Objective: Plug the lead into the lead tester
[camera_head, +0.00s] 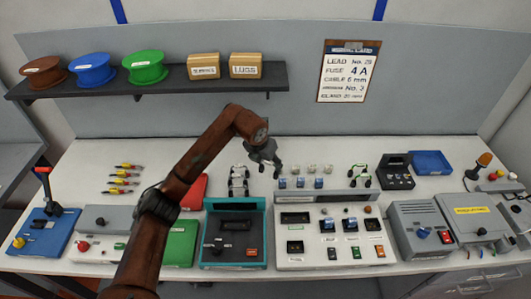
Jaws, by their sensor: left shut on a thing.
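My left gripper (264,161) is above the back middle of the bench, at the end of my rust-brown arm. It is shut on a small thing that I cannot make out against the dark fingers. No lead shows clearly enough to name. Among the bench units are a teal-framed unit (208,256) with a dark panel and a wide pale panel unit (284,262) with several small displays and switches. I cannot read which unit is the lead tester. My right gripper is not in view.
The shelf (190,84) holds coloured spools and two tan boxes (245,66). A card (348,72) hangs on the wall. Several small parts stand behind the pale unit. Grey units (422,228) fill the right. A blue tray (431,162) lies behind.

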